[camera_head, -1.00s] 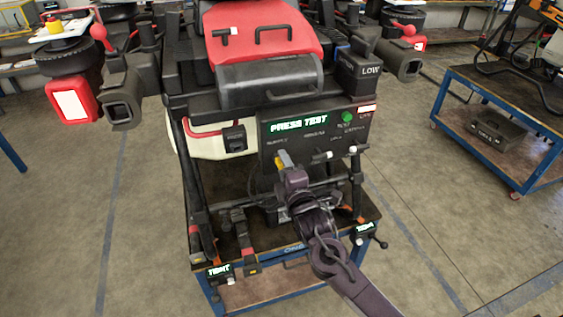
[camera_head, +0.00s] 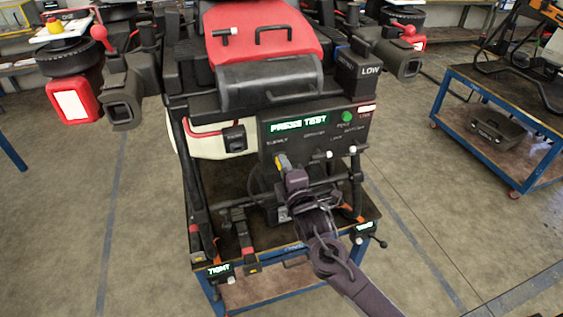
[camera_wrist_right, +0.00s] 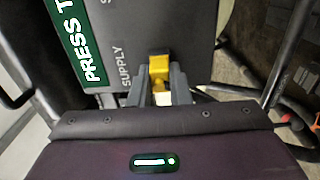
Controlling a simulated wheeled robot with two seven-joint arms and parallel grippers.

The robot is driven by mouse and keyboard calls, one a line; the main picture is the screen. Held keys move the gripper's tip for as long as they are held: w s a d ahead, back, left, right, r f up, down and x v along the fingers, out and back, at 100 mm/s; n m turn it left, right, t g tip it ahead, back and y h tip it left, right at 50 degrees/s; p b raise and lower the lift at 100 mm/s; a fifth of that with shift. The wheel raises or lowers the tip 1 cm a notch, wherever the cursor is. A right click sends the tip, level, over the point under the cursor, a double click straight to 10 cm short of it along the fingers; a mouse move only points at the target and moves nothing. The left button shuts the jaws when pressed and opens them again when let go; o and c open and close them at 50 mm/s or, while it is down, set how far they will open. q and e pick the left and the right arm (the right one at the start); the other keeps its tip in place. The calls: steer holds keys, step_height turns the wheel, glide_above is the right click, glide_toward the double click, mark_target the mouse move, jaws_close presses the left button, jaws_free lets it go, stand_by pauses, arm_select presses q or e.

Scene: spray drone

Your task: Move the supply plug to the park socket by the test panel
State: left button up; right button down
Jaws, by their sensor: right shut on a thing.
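The yellow supply plug (camera_head: 281,161) is at the lower left of the dark test panel (camera_head: 291,144), below a label that the right wrist view reads as SUPPLY. My right gripper (camera_head: 284,166) is shut on it. In the right wrist view the yellow plug (camera_wrist_right: 158,67) sits between the two grey fingertips of my right gripper (camera_wrist_right: 160,84), close to the panel face. I cannot tell whether it is seated in a socket. I cannot pick out the park socket; the small labels are blurred and my gripper covers part of the area below the panel. My left gripper is not in view.
A black lever with a pale tip (camera_head: 326,155) juts from the panel just right of the plug. A green button (camera_head: 347,116) is at upper right. Dark frame bars and a blue-edged cart (camera_head: 285,264) lie below. Another cart (camera_head: 520,125) stands at right.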

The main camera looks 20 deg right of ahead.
steer(key=shift+s, duration=0.15)
steer(key=s+p, duration=0.3)
steer(key=s, duration=0.2)
steer(key=shift+s+d, duration=0.1)
steer(key=shift+s, duration=0.25)
stand_by(0.8)
